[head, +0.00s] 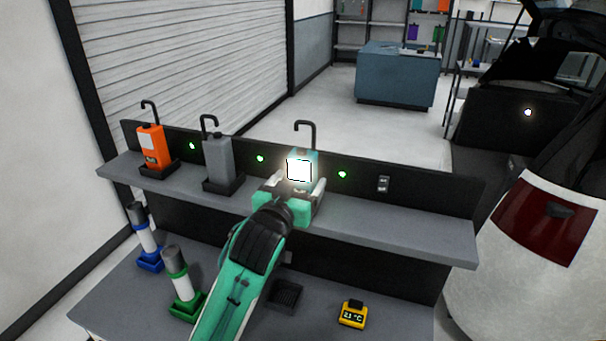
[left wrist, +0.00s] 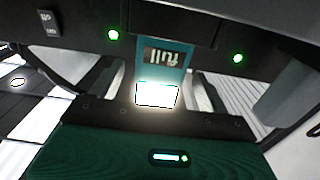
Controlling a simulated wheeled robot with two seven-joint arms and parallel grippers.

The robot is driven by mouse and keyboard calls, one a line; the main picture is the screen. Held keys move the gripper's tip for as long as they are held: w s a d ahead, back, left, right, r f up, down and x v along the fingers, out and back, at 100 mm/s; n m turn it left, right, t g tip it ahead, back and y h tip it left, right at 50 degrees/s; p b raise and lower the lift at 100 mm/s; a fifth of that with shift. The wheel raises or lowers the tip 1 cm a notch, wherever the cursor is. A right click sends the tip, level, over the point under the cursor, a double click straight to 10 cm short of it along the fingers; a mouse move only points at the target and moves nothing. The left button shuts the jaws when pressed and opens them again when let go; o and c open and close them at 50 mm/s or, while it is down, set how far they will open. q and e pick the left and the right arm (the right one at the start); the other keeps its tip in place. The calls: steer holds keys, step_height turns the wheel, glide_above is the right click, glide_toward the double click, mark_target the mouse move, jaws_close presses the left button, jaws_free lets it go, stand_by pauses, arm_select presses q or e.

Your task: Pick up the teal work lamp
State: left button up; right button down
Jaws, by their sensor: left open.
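The teal work lamp (head: 311,156) stands upright on the grey shelf, with a black hook on top and a bright lit panel on its front. In the left wrist view the teal lamp (left wrist: 163,54) shows a display reading "full", upside down, above the glowing panel. My left gripper (head: 293,186) is at the lamp, open, with one finger on each side of the lit body. The fingers (left wrist: 157,92) look apart from the lamp in the left wrist view. The lamp's base is hidden by the gripper. My right gripper is not in view.
An orange lamp (head: 151,140) and a grey lamp (head: 218,157) stand in black holders to the left. A black back panel (head: 420,190) with green lights runs behind. Below are two cylindrical lights (head: 180,280), an empty black holder (head: 286,296) and a yellow thermometer (head: 352,315). The right shelf is clear.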

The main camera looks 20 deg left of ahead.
mark_target(305, 170)
arm_select(q)
steer(key=w, duration=0.1)
steer(key=w+p, duration=0.1)
steer(key=w, duration=0.1)
steer(key=w+p, duration=0.1)
steer(key=shift+w+d+r, duration=0.15)
steer(key=shift+w+r, duration=0.05)
steer(key=shift+r, duration=0.15)
steer(key=shift+w+f, duration=0.1)
steer(key=shift+w, duration=0.15)
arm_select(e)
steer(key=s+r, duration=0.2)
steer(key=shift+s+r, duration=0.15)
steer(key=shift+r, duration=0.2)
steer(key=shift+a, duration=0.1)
arm_select(q)
steer(key=c, duration=1.3)
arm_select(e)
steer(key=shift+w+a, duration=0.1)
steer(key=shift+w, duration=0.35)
